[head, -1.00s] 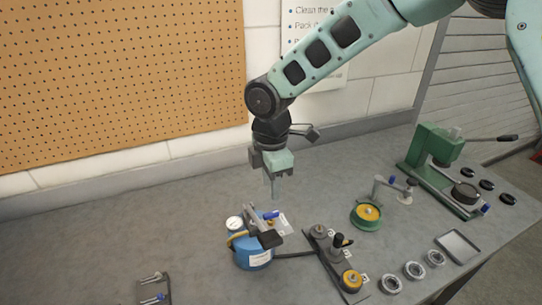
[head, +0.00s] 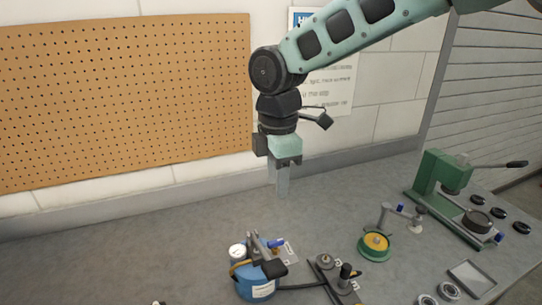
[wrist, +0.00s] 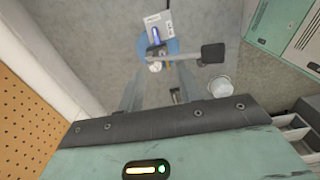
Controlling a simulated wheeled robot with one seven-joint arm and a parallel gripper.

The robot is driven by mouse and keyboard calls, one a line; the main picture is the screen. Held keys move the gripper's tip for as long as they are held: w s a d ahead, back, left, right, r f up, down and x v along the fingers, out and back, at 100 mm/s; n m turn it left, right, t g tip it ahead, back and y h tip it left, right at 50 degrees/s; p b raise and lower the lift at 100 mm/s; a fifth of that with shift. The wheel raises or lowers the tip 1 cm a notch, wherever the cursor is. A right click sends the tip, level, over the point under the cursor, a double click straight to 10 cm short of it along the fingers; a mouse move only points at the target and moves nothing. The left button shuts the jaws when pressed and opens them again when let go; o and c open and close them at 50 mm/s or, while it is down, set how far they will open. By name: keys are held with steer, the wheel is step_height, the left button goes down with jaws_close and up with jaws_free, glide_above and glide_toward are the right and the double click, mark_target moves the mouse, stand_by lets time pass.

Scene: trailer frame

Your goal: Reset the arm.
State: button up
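My arm reaches in from the upper right in the head view, with its wrist pointing down. My gripper (head: 283,190) hangs above the grey bench, up and behind the blue canister device. Its fingers overlap in the head view. In the wrist view they stand apart with nothing held between them. The blue canister device (head: 255,285), with a white cap, a grey lever and a blue-tipped part, stands on the bench below. It also shows in the wrist view (wrist: 172,46), beyond the fingers.
Right of the canister on the grey bench (head: 130,262) are a black fixture (head: 335,279), a green-based clamp (head: 375,245), a green press (head: 448,185), a tray (head: 471,279) and several rings. A pegboard (head: 120,95) hangs behind. The bench's left side is clear.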

steer(key=s+d+f+m, duration=0.1)
steer(key=s+d+m, duration=0.2)
steer(key=s, duration=0.5)
steer(key=s+d+f+m+b, duration=0.1)
steer(key=s+d+f+m, duration=0.1)
steer(key=s+m, duration=0.4)
steer(key=s+d+f+m, duration=0.1)
steer(key=s+d+m, duration=0.3)
steer(key=s, duration=0.6)
steer(key=shift+s+d+f+y, duration=0.2)
steer(key=shift+d+f+y, duration=0.1)
steer(key=shift+d, duration=0.3)
